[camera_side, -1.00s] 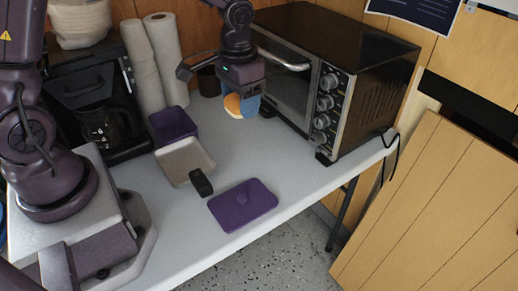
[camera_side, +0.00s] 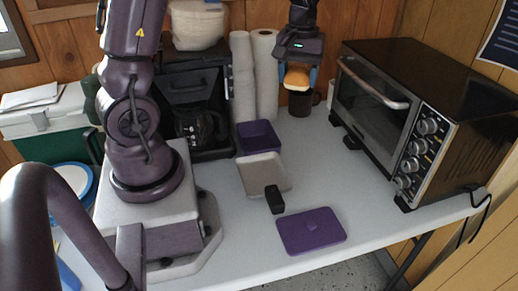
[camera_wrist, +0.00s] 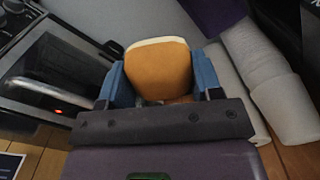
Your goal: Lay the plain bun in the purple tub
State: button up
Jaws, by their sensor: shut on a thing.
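My gripper (camera_side: 298,84) is shut on the plain bun (camera_side: 296,74), an orange-brown bun with a pale edge, held in the air at the back of the table. In the wrist view the bun (camera_wrist: 158,70) sits between the two blue fingers of my gripper (camera_wrist: 161,84). The purple tub (camera_side: 258,138) stands open on the table, lower and to the left of the bun in the side view. Part of a purple thing, likely the tub (camera_wrist: 215,14), shows at the top of the wrist view. The tub's floor is mostly hidden.
A beige tub (camera_side: 263,176) touches or nearly touches the purple tub's front. A black block (camera_side: 274,200) and purple lid (camera_side: 311,232) lie nearer. Paper rolls (camera_side: 264,75) and a coffee maker (camera_side: 193,95) stand behind left, a dark mug (camera_side: 301,104) below the bun, a toaster oven (camera_side: 400,125) right.

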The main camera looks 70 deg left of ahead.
aim_at(258, 149)
jog(key=s+a+r+n, duration=0.2)
jog(key=s+a+n, duration=0.2)
jog(key=n, duration=0.8)
jog(key=s+a+r+n, duration=0.2)
jog(key=s+a+n, duration=0.15)
jog(key=n, duration=0.95)
jog(key=f, duration=1.8)
jog(key=a+f, duration=0.1)
jog(key=f, duration=0.8)
jog(key=shift+w+f, duration=0.15)
jog(key=shift+w, duration=0.15)
jog(key=shift+f, duration=0.1)
jog(key=o, duration=0.9)
